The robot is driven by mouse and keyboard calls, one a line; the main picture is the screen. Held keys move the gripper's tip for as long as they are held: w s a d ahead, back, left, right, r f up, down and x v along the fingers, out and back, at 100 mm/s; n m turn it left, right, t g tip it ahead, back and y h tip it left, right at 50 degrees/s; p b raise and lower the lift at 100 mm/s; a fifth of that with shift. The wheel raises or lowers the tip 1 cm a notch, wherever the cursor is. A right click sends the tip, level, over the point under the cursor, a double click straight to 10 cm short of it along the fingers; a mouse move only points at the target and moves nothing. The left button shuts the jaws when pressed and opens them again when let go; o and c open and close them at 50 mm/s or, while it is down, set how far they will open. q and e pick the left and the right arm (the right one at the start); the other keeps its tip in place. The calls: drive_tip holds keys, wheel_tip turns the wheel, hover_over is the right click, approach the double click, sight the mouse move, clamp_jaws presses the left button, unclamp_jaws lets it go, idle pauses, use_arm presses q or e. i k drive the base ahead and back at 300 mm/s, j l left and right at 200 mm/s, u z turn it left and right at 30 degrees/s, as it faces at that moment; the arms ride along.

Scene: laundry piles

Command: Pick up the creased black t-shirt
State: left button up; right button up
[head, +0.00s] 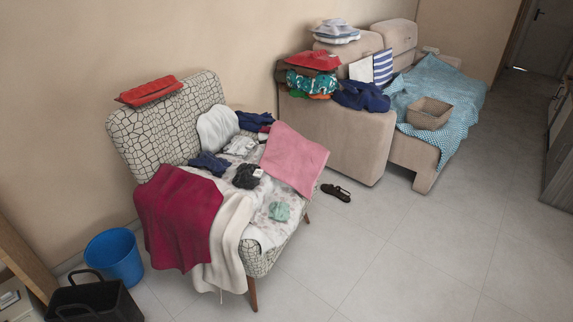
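A small crumpled black garment (246,177) lies on the seat of the patterned armchair (123,138), with a small pale patch on it. It may be the creased black t-shirt, but its shape is too small to tell. It lies between dark blue crumpled cloth (210,164) on its left and a pink cloth (294,160) on its right. Neither of my grippers shows in the head view.
A crimson cloth (178,217) and a cream cloth (229,238) hang over the chair's front. A blue bucket (116,258) and a black bin (94,301) stand at left. A beige sofa (335,137) is behind; a dark sandal (336,192) lies on otherwise open floor at right.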

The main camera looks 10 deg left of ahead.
sight(248, 177)
drive_tip(key=i+l, duration=0.2)
drive_tip(key=i, duration=0.25)
drive_tip(key=i+l, duration=0.2)
drive_tip(key=i, duration=0.25)
